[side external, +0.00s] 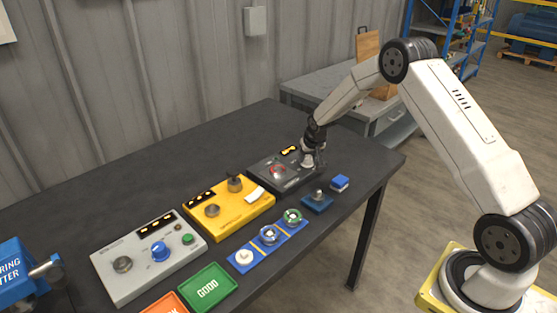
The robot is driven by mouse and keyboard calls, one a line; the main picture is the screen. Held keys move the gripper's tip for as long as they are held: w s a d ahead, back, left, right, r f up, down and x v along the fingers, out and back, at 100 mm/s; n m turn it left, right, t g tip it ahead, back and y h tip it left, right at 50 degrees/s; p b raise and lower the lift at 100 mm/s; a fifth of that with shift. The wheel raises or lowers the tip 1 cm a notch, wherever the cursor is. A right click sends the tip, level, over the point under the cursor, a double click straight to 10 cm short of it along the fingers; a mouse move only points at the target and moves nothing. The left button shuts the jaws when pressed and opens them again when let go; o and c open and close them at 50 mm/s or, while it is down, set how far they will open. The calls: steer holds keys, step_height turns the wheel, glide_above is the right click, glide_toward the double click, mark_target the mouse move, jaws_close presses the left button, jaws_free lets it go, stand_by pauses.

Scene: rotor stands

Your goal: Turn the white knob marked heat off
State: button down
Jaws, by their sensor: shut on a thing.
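My gripper (311,158) points down at the right part of a dark grey control box (262,166), at the far end of the row of boxes. It is shut on a small knob there, which the fingers mostly hide. I cannot make out the knob's colour, its marking or how far it is turned. A round control with a red ring (277,171) sits to the left of the gripper on the same box. A lit amber display (290,150) is at the box's back edge.
A yellow box (230,222) and a light grey box (118,284) stand to the left. In front lie a blue tray (257,262) with round parts, a dark blue block (317,204), a blue-topped block (340,183) and a green GOOD tray (190,304). The back of the table is clear.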

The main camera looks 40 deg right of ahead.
steer(key=shift+d+n+y, duration=0.1)
steer(key=shift+n+y, duration=0.8)
steer(key=shift+n, duration=2)
steer(key=shift+c, duration=1.1)
jaws_free()
steer(key=shift+s+r, duration=0.1)
steer(key=v, duration=0.7)
steer(key=shift+s+d+r, duration=0.15)
steer(key=shift+s+r, duration=0.1)
steer(key=s+a+r, duration=0.1)
steer(key=s+a, duration=0.9)
steer(key=s, duration=0.2)
steer(key=s+a+r+g, duration=0.1)
steer(key=s+a+r, duration=0.1)
steer(key=s+a, duration=0.9)
steer(key=shift+s+r, duration=0.3)
steer(key=shift+s, duration=0.2)
